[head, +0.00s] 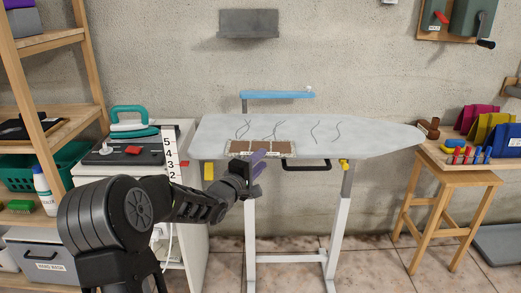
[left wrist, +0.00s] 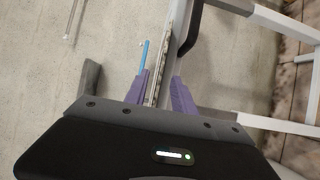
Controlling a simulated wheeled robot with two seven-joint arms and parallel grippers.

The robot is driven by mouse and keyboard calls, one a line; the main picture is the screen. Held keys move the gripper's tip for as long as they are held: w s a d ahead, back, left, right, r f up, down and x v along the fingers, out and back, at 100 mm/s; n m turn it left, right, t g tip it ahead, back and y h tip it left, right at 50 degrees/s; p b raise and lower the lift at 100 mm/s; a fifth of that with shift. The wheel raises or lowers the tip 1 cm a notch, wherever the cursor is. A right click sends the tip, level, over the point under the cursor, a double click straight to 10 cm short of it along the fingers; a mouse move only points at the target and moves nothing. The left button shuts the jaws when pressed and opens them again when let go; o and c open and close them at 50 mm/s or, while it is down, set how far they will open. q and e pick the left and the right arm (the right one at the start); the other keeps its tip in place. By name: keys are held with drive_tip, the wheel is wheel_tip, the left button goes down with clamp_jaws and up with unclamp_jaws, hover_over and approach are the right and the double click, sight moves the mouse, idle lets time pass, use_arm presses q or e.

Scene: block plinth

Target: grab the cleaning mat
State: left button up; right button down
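The cleaning mat (head: 262,148) looks like a brown panelled pad with a pale speckled border. It lies flat at the front edge of the grey ironing board (head: 370,138). My left gripper (head: 257,162), with purple fingers, is at the front edge of the mat and hides a little of it. In the left wrist view my left gripper (left wrist: 163,88) has its fingers apart. The mat's speckled edge (left wrist: 157,85) shows edge-on between them, closer to the left finger. I cannot tell whether either finger touches it. My right gripper is not in view.
A dark handle (head: 306,165) hangs under the board's front, right of the gripper. A blue sleeve board (head: 278,95) stands behind. A white cabinet with an iron (head: 130,125) is at left, a wooden stool table (head: 455,178) at right. The board's right half is clear.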

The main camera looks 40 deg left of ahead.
use_arm(q)
drive_tip(key=shift+w+a, duration=0.15)
drive_tip(key=shift+w, duration=0.8)
clamp_jaws()
idle(1.1)
